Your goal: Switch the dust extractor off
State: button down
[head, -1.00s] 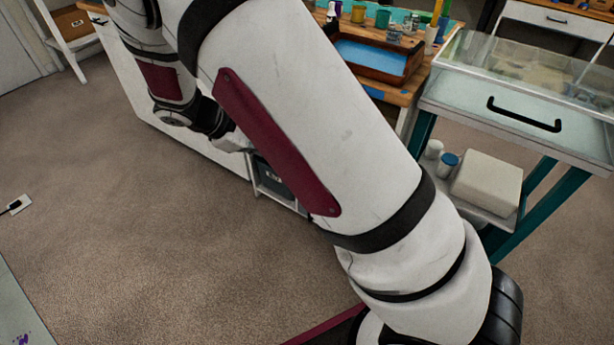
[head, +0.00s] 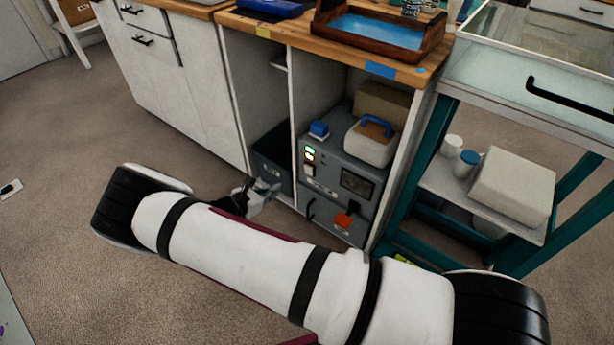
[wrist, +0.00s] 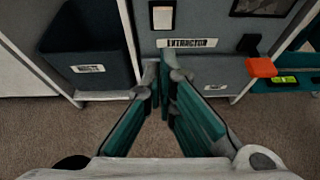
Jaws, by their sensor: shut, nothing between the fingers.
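The dust extractor (head: 335,170) is a grey box in the open bay under the bench. Its front has small lit indicators (head: 309,154), a white plate (head: 309,171), a dark panel (head: 357,184) and a red-orange part (head: 343,221) low down. In the wrist view its label reads EXTRACTOR (wrist: 188,43), and the red-orange part (wrist: 262,67) is at the right. My gripper (head: 272,187) is low, at the left of the extractor's front. In the wrist view my gripper (wrist: 166,70) is shut and empty, its tips just below and left of the label. I cannot tell whether they touch the front.
A dark bin (head: 272,158) stands left of the extractor. A beige case with a blue handle (head: 372,140) sits on top of it. A teal-legged cart (head: 407,175) holding a white block (head: 511,185) stands close at the right.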

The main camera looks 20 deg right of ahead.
jog(key=shift+w+d+f, duration=0.1)
jog(key=shift+f, duration=0.45)
jog(key=shift+d, duration=0.1)
jog(key=b, duration=0.3)
send_near(306, 172)
notch_tip(306, 172, down, 3)
jog(key=d, duration=0.1)
jog(key=w+d+b, duration=0.1)
jog(key=w+d, duration=0.1)
jog(key=shift+d+r, duration=0.15)
jog(key=shift+r, duration=0.1)
jog(key=shift+w+d+r+b, duration=0.15)
jog(key=shift+w+d+b, duration=0.15)
jog(key=shift+w+d, duration=0.15)
